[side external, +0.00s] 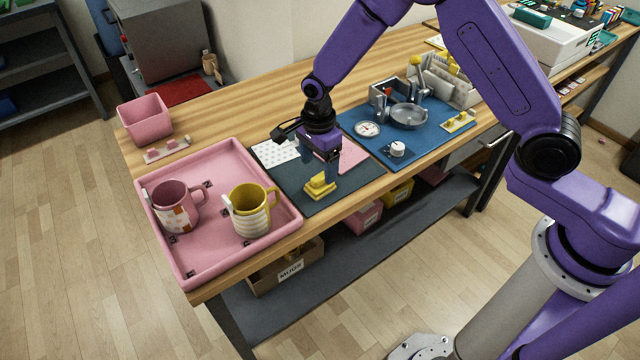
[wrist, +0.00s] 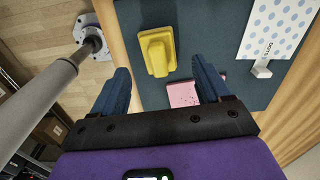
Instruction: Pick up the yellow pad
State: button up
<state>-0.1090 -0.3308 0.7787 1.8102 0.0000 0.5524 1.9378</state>
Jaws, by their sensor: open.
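The yellow pad (side external: 320,187), a stepped block with a raised grip, sits on the dark mat (side external: 283,181) near the table's front edge. In the wrist view the yellow pad (wrist: 157,52) lies beyond my fingertips, roughly centred between them. My gripper (side external: 318,170) is open and points down, above and just behind the pad in the side view. In the wrist view my gripper (wrist: 162,78) has its two dark blue fingers apart with nothing between them. I cannot tell the exact height gap to the pad.
A pink tray (side external: 225,152) holding a pink mug (side external: 174,210) and a striped mug (side external: 250,212) stands left of the mat. A pink sheet (wrist: 183,93) and a dotted white sheet (wrist: 275,28) lie on the mat. A blue mat (side external: 430,140) with a metal dish (side external: 408,116) is to the right.

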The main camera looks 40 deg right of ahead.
aim_at(320, 176)
jog(key=shift+s+d+f, duration=0.1)
jog(key=shift+f, duration=2.45)
jog(key=c, duration=1)
